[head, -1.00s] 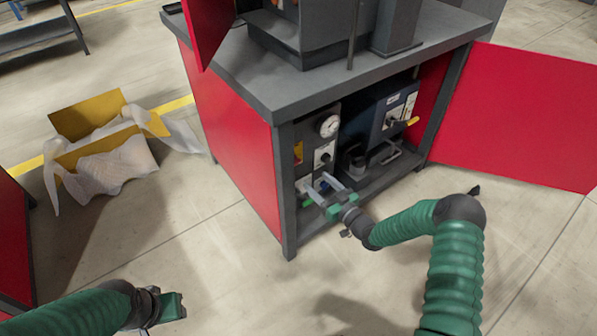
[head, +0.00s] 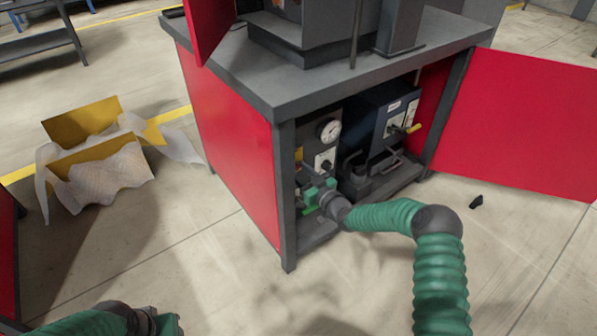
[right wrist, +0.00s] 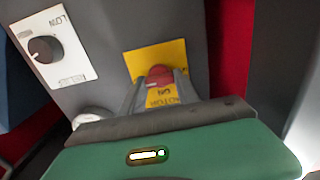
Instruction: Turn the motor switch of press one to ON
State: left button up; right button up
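The motor switch is a red knob (right wrist: 160,75) on a yellow plate (right wrist: 172,55) with black lettering, including ON, in the right wrist view. In the head view the yellow plate (head: 298,155) shows as a sliver at the cabinet's left inner side. My right gripper (right wrist: 160,80) has one finger on each side of the knob. Little gap shows there; I cannot tell whether the fingers press on it. The knob is hidden in the head view. My left gripper (head: 168,325) is low at the left, partly cut off, away from the cabinet, its fingers unclear.
A black knob (right wrist: 45,49) on a white plate sits beside the yellow one. The red door (head: 525,125) stands open at right. An open box (head: 95,155) with wrapping lies at left.

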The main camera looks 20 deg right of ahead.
grip_shut()
jog(key=shift+n, duration=0.3)
jog(key=shift+a+n+p, duration=0.1)
jog(key=shift+n+p, duration=0.4)
jog(key=shift+n, duration=0.7)
jog(key=n, duration=0.3)
jog(key=shift+s+n+p, duration=0.1)
jog(key=shift+n+p, duration=0.2)
jog(key=shift+p, duration=0.1)
jog(key=n, duration=1.1)
jog(key=shift+s+a+f+p, duration=0.1)
jog(key=shift+f+p, duration=0.3)
